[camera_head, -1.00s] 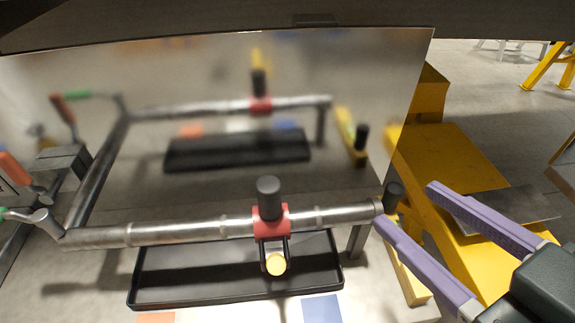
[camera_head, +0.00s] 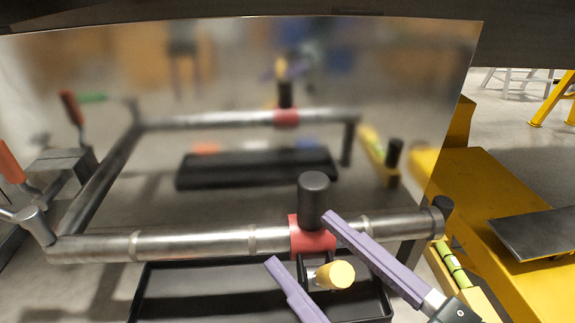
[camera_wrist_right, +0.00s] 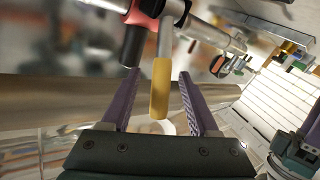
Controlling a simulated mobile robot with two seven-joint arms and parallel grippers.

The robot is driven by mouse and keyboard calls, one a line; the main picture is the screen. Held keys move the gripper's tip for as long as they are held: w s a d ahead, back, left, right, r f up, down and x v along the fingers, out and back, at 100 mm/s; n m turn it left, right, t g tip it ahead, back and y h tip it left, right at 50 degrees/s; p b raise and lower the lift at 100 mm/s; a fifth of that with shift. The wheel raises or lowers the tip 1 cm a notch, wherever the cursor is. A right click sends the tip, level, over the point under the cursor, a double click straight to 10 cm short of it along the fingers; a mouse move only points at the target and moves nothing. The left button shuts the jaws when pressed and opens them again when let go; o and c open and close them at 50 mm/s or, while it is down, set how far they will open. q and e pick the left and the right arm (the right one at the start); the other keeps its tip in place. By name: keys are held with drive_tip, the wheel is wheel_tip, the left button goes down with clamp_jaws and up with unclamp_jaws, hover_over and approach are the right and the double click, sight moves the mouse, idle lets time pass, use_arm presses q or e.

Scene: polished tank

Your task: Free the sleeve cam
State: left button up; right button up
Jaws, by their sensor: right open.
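The sleeve cam has a red collar (camera_head: 308,238) around a horizontal steel tube (camera_head: 200,241), with a black upright knob (camera_head: 313,195) on top. A lever with a yellow cylindrical end (camera_head: 336,275) sticks out toward me below the collar. My right gripper (camera_head: 301,240) is open, its purple fingers on either side of the lever. In the right wrist view, the yellow end (camera_wrist_right: 160,88) stands between the open fingers (camera_wrist_right: 157,77), with gaps visible on both sides. Part of the lever's bracket is hidden behind a finger.
The polished tank wall (camera_head: 230,75) behind mirrors the tube, cam and tray. A black tray (camera_head: 210,290) lies below the tube.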

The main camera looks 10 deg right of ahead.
drive_tip(key=shift+x, duration=0.85)
clamp_jaws()
idle(0.8)
